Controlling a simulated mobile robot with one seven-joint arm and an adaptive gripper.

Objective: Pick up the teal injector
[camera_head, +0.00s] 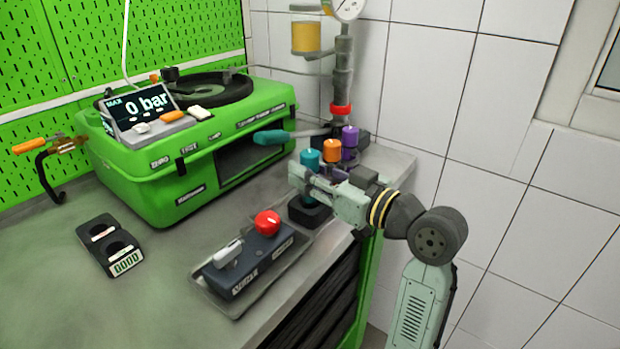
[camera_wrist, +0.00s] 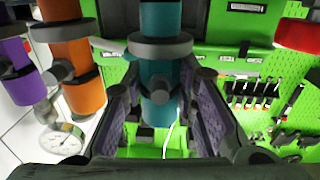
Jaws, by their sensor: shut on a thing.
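The teal injector (camera_head: 309,157) stands upright at the front of a row of injectors on the bench, in the head view. In the wrist view the teal injector (camera_wrist: 160,75) sits between the two fingers of my gripper (camera_wrist: 160,112).
Orange (camera_head: 331,150) and purple (camera_head: 350,137) injectors stand close behind the teal one. A hand pump with a teal handle (camera_head: 270,137) and a gauge (camera_head: 347,8) is behind them. A box with a red knob (camera_head: 267,223) lies in front, and the green test bench (camera_head: 170,200) is left.

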